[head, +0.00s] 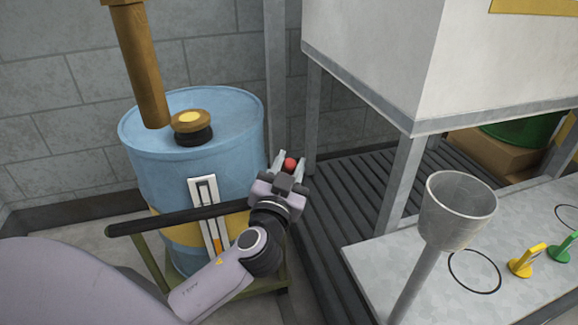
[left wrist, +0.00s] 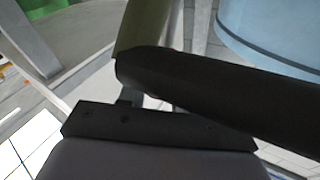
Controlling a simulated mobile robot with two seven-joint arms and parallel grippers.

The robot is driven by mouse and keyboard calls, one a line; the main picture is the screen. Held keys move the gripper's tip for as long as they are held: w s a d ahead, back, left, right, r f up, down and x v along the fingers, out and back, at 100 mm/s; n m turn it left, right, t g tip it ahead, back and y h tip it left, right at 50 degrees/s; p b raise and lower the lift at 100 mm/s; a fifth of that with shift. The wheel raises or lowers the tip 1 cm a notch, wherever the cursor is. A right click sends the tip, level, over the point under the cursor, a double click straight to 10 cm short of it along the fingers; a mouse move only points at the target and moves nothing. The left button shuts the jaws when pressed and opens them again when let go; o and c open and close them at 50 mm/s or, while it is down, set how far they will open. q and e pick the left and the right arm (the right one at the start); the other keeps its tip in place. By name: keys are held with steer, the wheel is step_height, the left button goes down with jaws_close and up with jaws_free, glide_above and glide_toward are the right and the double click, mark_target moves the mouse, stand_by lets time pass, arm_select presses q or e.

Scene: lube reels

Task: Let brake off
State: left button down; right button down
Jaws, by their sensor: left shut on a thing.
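A red round knob (head: 290,163) shows in the head view, just right of the blue drum. My left gripper (head: 289,160) has one finger on each side of it and is shut on it. Whatever carries the knob is hidden by my gripper. The drum cart has a black handle bar (head: 180,218) and an olive frame (head: 148,256). In the left wrist view a dark bar (left wrist: 220,95) crosses close in front of the camera, with an olive post (left wrist: 143,28) behind it. The fingertips and the knob cannot be made out there. My right gripper is not in view.
The blue drum (head: 165,165) stands on the cart, with a brown post (head: 138,65) rising above its lid. A dark slatted platform (head: 345,215) lies to the right. Beyond are a metal bench (head: 385,270), a grey funnel (head: 457,218) and a large pale cabinet (head: 400,60).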

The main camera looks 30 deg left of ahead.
arm_select(q)
steer(key=c, duration=0.8)
jaws_free()
steer(key=shift+f, duration=0.1)
steer(key=shift+c, duration=0.2)
steer(key=shift+s, duration=0.1)
steer(key=v, duration=0.6)
steer(key=shift+s+d, duration=0.1)
steer(key=shift+s, duration=0.05)
steer(key=shift+s+d, duration=0.1)
steer(key=shift+s, duration=0.25)
